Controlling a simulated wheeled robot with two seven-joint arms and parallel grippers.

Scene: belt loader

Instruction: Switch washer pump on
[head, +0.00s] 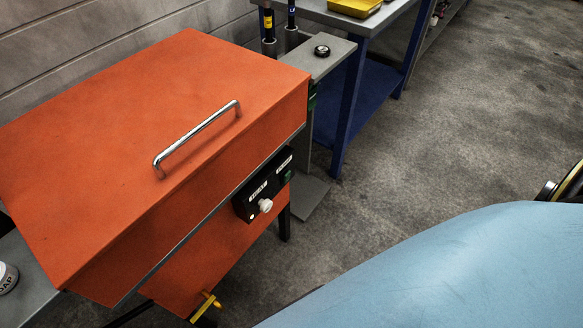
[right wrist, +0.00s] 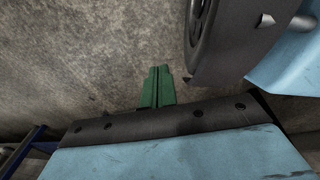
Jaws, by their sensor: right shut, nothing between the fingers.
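The orange washer (head: 150,130) with a metal lid handle (head: 196,139) stands at the left in the head view, its lid down. On its front is a black control box (head: 263,184) with a white knob (head: 265,205), a green button (head: 288,176) and small white labels too small to read. My right gripper (right wrist: 157,72) shows in the right wrist view as green fingers, shut and empty over the grey floor, apart from the washer. My left gripper is not in view.
A grey stand (head: 325,58) with a small black knob is behind the washer. A blue-legged bench (head: 345,110) with a yellow tray (head: 355,7) stands further back. A yellow-handled valve (head: 207,303) sticks out low on the washer. The floor (head: 420,130) at the right is open.

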